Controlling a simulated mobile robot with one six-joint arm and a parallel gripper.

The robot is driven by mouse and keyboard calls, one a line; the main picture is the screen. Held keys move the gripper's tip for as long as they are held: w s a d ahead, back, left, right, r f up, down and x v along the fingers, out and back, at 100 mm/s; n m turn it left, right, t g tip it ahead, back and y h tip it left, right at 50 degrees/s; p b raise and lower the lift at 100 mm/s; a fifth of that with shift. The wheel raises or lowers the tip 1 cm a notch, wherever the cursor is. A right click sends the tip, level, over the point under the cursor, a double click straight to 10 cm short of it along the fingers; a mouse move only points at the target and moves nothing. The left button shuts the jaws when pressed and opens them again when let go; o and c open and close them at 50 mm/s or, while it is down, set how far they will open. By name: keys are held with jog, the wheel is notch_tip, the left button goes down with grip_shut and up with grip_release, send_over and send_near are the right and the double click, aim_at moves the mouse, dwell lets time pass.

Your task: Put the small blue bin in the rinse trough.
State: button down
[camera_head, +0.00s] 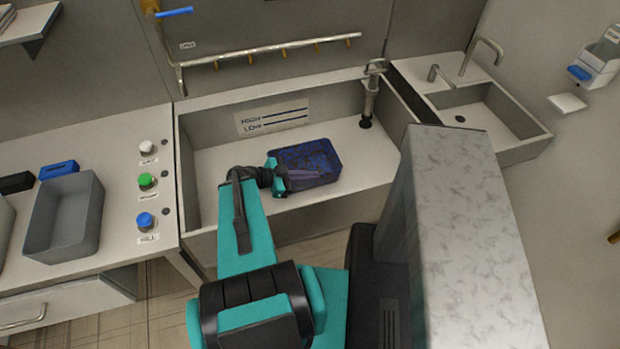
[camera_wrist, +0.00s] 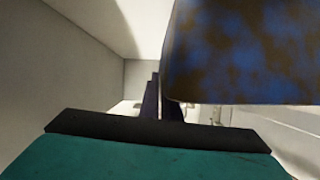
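The small blue bin (camera_head: 318,158) is inside the rinse trough (camera_head: 215,212), near the middle. It is dark blue with brown smudges. I cannot tell whether it rests on the trough floor or hangs just above it. My gripper (camera_head: 284,178) is at the bin's left side, with its tip overlapping the bin. In the wrist view, the bin's stained wall (camera_wrist: 245,50) fills the upper right, close to the dark narrow fingers (camera_wrist: 158,102). The fingers look close together, but whether they pinch the bin's wall is hidden.
A tap (camera_head: 369,98) stands at the trough's back right corner. A spray pipe (camera_head: 270,50) runs above the back wall. On the left counter are a grey bin (camera_head: 64,212) and white, green (camera_head: 147,181) and blue buttons. A small sink (camera_head: 485,125) is at right.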

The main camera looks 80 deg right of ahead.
jog(key=shift+f, duration=0.95)
jog(key=c, duration=2)
grip_release()
jog(key=b+v, duration=0.3)
jog(key=v, duration=0.9)
jog(key=shift+d, duration=0.1)
